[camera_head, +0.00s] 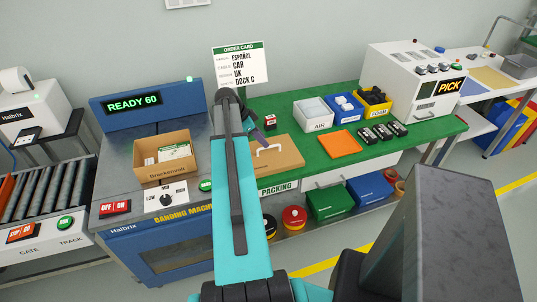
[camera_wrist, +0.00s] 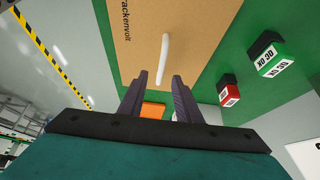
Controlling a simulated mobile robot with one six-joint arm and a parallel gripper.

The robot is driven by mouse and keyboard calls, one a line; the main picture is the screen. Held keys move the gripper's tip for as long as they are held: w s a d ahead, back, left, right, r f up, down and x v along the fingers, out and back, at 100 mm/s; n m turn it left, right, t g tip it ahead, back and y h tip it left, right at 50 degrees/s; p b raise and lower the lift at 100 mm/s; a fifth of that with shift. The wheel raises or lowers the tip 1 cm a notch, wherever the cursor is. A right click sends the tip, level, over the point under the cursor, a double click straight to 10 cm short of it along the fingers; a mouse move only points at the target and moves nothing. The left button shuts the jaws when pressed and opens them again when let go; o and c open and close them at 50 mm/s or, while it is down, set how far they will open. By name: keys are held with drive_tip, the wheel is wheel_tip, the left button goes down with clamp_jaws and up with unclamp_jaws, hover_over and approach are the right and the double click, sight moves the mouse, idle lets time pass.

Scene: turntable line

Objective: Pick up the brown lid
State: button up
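The brown lid (camera_head: 284,168) lies flat on the green table, with a white bar handle (camera_head: 269,148) on top. In the wrist view the lid (camera_wrist: 200,25) fills the top middle, and its handle (camera_wrist: 163,55) stands just beyond my fingertips. My gripper (camera_wrist: 159,82) is open, with its two dark fingers apart and nothing held between them. In the head view my arm hides part of the gripper and the lid's left side. The gripper appears above the lid's far left area, apart from the handle.
An orange square (camera_head: 346,143) lies right of the lid, below white, blue and yellow bins (camera_head: 313,114). Small red and green blocks (camera_wrist: 229,91) stand beside the lid. An open cardboard box (camera_head: 165,173) sits on the banding machine at left. Black devices (camera_head: 380,133) stand farther right.

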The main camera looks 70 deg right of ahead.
drive_tip(key=shift+f, duration=0.1)
drive_tip(key=p, duration=0.3)
hover_over(269, 152)
drive_tip(key=a, duration=0.1)
drive_tip(key=shift+w+a+f, duration=0.1)
drive_tip(key=shift+w+f, duration=0.05)
drive_tip(key=shift+f, duration=1)
drive_tip(key=shift+w+a+f, duration=0.1)
drive_tip(key=shift+f, duration=1)
clamp_jaws()
